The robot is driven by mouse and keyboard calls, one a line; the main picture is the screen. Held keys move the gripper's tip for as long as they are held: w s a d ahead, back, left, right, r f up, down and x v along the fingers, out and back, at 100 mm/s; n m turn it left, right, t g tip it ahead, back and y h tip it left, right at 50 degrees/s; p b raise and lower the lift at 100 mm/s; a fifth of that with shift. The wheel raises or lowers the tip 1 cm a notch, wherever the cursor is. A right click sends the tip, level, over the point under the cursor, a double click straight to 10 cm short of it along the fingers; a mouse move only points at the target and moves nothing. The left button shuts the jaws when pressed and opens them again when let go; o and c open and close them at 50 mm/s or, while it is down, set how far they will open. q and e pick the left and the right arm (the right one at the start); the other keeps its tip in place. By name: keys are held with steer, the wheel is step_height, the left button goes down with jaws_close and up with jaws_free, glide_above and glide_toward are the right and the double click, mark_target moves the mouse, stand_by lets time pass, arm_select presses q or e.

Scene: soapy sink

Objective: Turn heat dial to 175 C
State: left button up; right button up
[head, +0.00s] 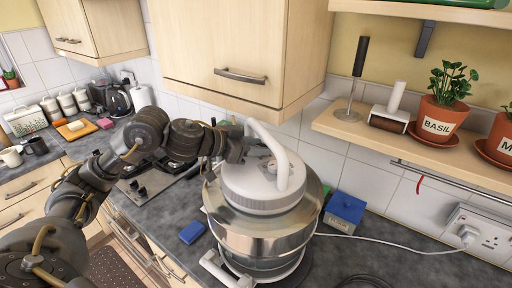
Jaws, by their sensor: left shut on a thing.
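A round appliance stands on the dark worktop, with a shiny steel body (260,238) and a white lid (262,199). A tall white curved handle (283,158) arches over the lid. My left gripper (243,149) reaches in from the left to the top of the lid, beside the handle. It is shut on a small part there, which looks like the heat dial; the gripper covers most of it, and no scale or 175 C mark can be read. My right gripper is not in view.
A blue sponge (192,232) lies left of the appliance and a blue box (343,213) stands right of it. A white cable (400,245) runs to the wall socket (480,233). A wooden shelf (400,150) with a basil pot (437,120) and overhead cabinets (235,50) hang close above.

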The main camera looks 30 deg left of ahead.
arm_select(q)
steer(key=m+g+h, duration=0.1)
steer(key=m, duration=0.1)
steer(key=m+g+h, duration=0.1)
steer(key=g+h, duration=0.1)
steer(key=shift+w+a+m, duration=0.15)
steer(key=shift+m, duration=0.25)
steer(key=o, duration=0.7)
